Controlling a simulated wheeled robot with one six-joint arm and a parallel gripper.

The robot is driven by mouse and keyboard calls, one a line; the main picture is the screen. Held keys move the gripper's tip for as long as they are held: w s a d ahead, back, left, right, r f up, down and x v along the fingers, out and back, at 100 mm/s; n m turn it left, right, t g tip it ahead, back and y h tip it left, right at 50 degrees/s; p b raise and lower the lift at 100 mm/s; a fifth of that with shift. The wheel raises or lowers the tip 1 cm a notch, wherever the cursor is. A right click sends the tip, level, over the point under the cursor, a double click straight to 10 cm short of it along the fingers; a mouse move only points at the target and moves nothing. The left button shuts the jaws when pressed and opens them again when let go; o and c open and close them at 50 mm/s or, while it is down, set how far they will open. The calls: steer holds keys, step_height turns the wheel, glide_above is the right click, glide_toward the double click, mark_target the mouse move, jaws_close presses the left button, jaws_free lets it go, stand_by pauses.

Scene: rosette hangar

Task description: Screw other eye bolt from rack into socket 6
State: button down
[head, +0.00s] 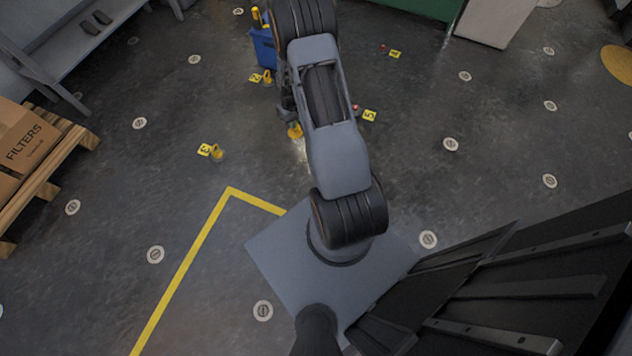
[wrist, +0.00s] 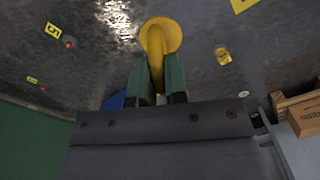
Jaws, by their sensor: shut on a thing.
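My gripper (wrist: 157,72) is shut on a yellow eye bolt (wrist: 159,36), held between its green fingers in the wrist view. In the head view the held eye bolt (head: 295,131) shows at the left edge of my arm, which hides the fingers. I cannot tell whether the bolt touches the floor. The blue rack (head: 264,46) stands farther off with yellow tops (head: 256,16) showing at it, partly behind my arm. A yellow tag (head: 395,54) with a red spot (head: 382,47) lies at the upper right; its number is too small to read.
A tag reading 5 (head: 370,115) lies right of my arm beside a red spot (head: 356,107). Yellow eye bolts stand on the floor by a tag reading 3 (head: 203,150) and another tag (head: 256,78). A pallet with boxes (head: 28,142) is left. Dark panels (head: 520,275) stand lower right.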

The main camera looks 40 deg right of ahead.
steer(key=s+f+n+b, duration=0.2)
steer(key=f+b, duration=0.5)
steer(key=f, duration=0.8)
steer(key=s+d+f+n+b, duration=0.1)
steer(key=s+f+b, duration=0.3)
steer(key=f, duration=1.1)
steer(key=s+d+f+n+b, duration=0.1)
steer(key=s+f+n+b, duration=0.2)
steer(key=f+b, duration=0.8)
steer(key=shift+s+d+f, duration=0.15)
steer(key=shift+f, duration=2.25)
steer(key=shift+s+d, duration=0.15)
steer(key=shift+s, duration=0.05)
steer(key=shift+f+b, duration=0.4)
steer(key=shift+b, duration=0.4)
steer(key=m, duration=0.3)
steer(key=shift+f+b, duration=0.15)
steer(key=shift+b, duration=0.2)
steer(key=m, duration=0.3)
steer(key=shift+s+a+m, duration=0.15)
steer(key=shift+a+m, duration=0.05)
steer(key=shift+m, duration=0.2)
steer(key=m, duration=0.3)
steer(key=shift+a, duration=0.1)
